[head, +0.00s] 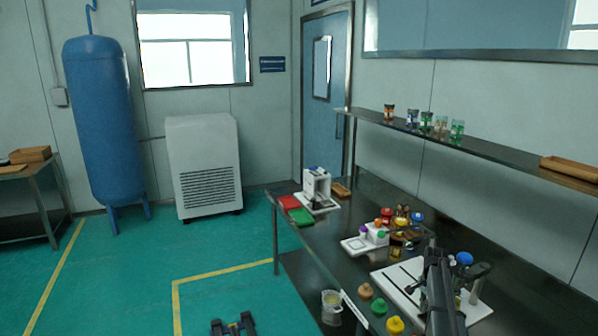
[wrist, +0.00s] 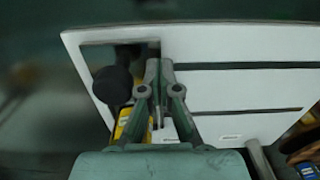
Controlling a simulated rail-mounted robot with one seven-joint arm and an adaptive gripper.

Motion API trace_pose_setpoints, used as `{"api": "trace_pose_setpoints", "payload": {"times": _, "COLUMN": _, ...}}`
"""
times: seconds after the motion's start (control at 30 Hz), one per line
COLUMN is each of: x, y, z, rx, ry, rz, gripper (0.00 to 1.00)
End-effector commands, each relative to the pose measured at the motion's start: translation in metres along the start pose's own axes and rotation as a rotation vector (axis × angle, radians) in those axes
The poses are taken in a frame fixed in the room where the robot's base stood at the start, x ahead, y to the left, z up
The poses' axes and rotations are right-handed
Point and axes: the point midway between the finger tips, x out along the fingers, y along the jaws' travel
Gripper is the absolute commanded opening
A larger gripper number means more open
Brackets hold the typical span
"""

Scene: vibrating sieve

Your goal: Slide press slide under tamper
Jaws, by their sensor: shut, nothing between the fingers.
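A white press board (head: 398,283) with dark slots lies on the dark table, partly hidden behind my arm. In the wrist view the same white board (wrist: 235,45) fills the upper right, crossed by dark slots. A round black knob (wrist: 112,85) stands at its left side, with a yellow piece (wrist: 122,123) below it. I cannot tell for sure which parts are the slide and the tamper. My gripper (wrist: 159,65) is shut and empty, its tips over the left part of the board, right of the black knob. I cannot tell whether the tips touch it.
Colored knobbed pieces (head: 365,291) stand along the table's front edge, left of the board. A small white stand (head: 376,234) and several colored items are behind it. A white device (head: 317,187) stands at the far end. A shelf (head: 480,149) with jars runs along the wall.

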Motion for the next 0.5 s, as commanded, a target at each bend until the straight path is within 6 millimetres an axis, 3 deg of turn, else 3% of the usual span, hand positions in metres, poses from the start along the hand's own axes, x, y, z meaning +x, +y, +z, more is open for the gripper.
{"api": "trace_pose_setpoints", "payload": {"times": 0.27, "x": -0.002, "y": -0.007, "z": 0.000, "rx": 0.000, "ry": 0.000, "rz": 0.000, "gripper": 0.00}}
{"api": "trace_pose_setpoints", "payload": {"times": 0.5, "x": -0.020, "y": -0.007, "z": 0.000, "rx": 0.000, "ry": 0.001, "rz": -0.001, "gripper": 0.00}}
